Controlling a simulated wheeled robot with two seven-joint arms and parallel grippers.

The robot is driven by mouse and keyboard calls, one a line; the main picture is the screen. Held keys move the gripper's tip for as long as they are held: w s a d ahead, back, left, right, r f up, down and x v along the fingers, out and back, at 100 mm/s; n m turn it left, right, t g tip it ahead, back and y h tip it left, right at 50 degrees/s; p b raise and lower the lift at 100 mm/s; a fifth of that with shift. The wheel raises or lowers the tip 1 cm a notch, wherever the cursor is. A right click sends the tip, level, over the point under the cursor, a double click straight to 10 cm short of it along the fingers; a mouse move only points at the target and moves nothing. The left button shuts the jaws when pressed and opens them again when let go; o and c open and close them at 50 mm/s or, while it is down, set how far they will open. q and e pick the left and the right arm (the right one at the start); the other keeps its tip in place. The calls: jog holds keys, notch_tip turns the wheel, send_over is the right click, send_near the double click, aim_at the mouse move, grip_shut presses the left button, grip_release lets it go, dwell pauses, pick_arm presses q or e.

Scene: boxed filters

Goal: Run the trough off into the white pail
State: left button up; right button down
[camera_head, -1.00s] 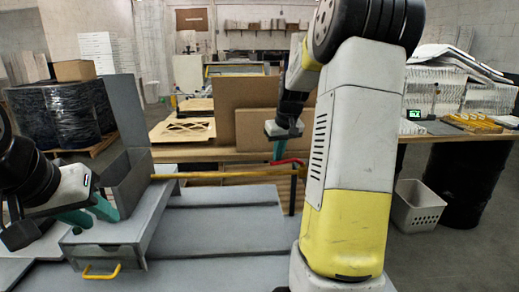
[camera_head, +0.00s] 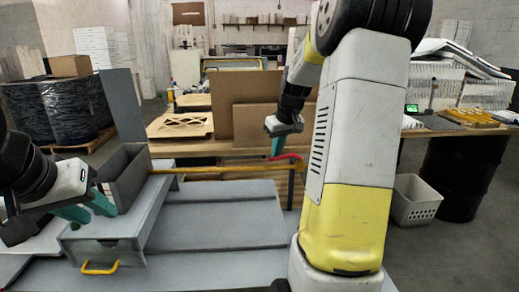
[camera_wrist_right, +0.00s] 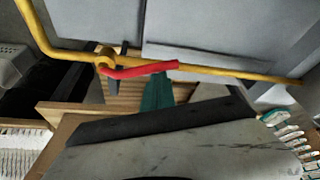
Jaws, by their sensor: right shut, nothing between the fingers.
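The grey trough (camera_head: 128,180) stands at left on grey stepped panels, and a yellow pipe (camera_head: 225,169) runs right from it. A red valve lever (camera_head: 290,156) sits near the pipe's far end. In the wrist view the lever (camera_wrist_right: 140,70) lies nearly along the pipe (camera_wrist_right: 230,73). My right gripper (camera_head: 277,147) is shut and empty beside the lever; its teal fingers (camera_wrist_right: 157,92) also show in the wrist view, and I cannot tell if they touch it. My left gripper (camera_head: 88,209) is open beside the trough. The only pail-like thing is a white perforated bin (camera_head: 412,203) on the floor at right.
A drawer front with a yellow handle (camera_head: 100,269) is below the trough. A wooden table with cardboard sheets (camera_head: 260,125) stands behind the pipe. A black drum (camera_head: 465,180) stands beside the bin. Wrapped black drums (camera_head: 65,110) stand at back left. My right arm blocks the middle right.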

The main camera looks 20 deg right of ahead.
aim_at(290, 155)
jog(key=s+n, duration=0.1)
jog(key=n, duration=0.1)
jog(key=s+d+n+y, duration=0.1)
jog(key=s+n, duration=0.1)
jog(key=n, duration=0.1)
jog(key=s+d+n+g+y, duration=0.1)
jog(key=s+n, duration=0.1)
jog(key=shift+s, duration=0.25)
jog(key=shift+s+d+n+g+y, duration=0.25)
jog(key=shift+s+d+n, duration=0.3)
jog(key=shift+n, duration=0.3)
jog(key=shift+s+d+n+g+y, duration=0.15)
jog(key=shift+s+d+n+g, duration=0.2)
jog(key=shift+d+n, duration=0.45)
jog(key=shift+s+d+n+g+y, duration=0.2)
jog(key=shift+s+d+n, duration=0.3)
jog(key=shift+n, duration=0.45)
jog(key=shift+d, duration=0.1)
